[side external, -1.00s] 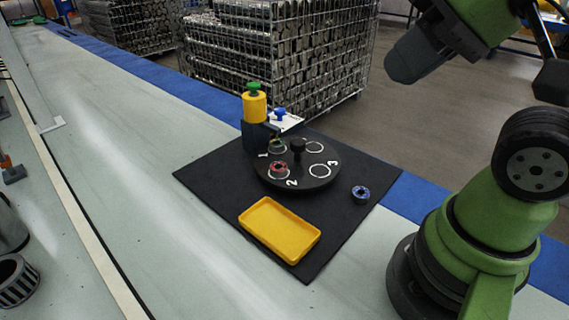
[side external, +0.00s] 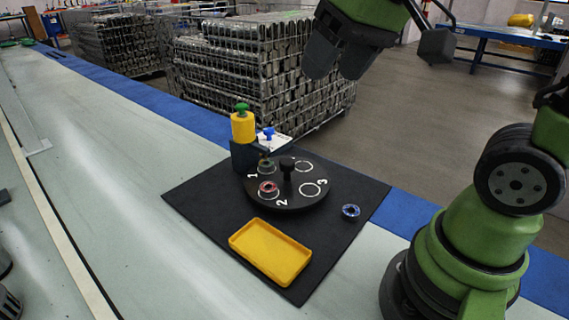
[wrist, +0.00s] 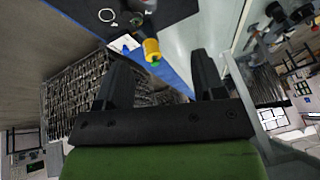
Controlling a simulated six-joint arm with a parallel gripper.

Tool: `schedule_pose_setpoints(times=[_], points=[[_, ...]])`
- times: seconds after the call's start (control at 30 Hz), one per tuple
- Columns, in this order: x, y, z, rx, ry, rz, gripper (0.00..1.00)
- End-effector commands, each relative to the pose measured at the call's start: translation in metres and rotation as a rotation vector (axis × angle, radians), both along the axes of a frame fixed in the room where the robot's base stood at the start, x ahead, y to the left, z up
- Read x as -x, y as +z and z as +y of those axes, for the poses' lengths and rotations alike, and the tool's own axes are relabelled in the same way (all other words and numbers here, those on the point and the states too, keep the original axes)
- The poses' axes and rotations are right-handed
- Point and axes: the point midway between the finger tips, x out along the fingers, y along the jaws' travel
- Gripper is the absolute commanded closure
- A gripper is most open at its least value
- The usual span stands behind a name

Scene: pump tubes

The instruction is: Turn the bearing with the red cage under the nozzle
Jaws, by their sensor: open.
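The bearing with the red cage (side external: 268,187) sits on the black round turntable (side external: 300,203), in the ring beside the number 2. A yellow dispenser with a green cap (side external: 243,126) stands at the turntable's back left. Its nozzle area is small and partly hidden; a dark, greenish bearing (side external: 265,166) sits below it by the number 1. A black upright knob (side external: 287,166) stands at the turntable's centre. My gripper (side external: 337,72) is open and empty, high above and beyond the turntable. It also shows in the wrist view (wrist: 160,58), fingers apart.
A blue-caged bearing (side external: 351,211) lies on the black mat (side external: 195,192), right of the turntable. An empty yellow tray (side external: 270,252) lies in front. A blue-handled part (side external: 268,133) is beside the dispenser. Wire crates (side external: 255,75) stand behind the table. The ring at 3 is empty.

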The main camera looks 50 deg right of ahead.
Motion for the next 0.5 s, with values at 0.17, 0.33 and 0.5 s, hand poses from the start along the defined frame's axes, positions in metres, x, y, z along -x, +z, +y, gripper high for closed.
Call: schedule_pose_setpoints(times=[0.17,0.33,0.5], points=[[-0.058,-0.027,-0.023,0.067,0.066,0.139,0.37],[-0.104,-0.071,-0.047,0.114,0.138,0.264,0.37],[-0.132,-0.120,-0.068,0.138,0.201,0.366,0.37]])
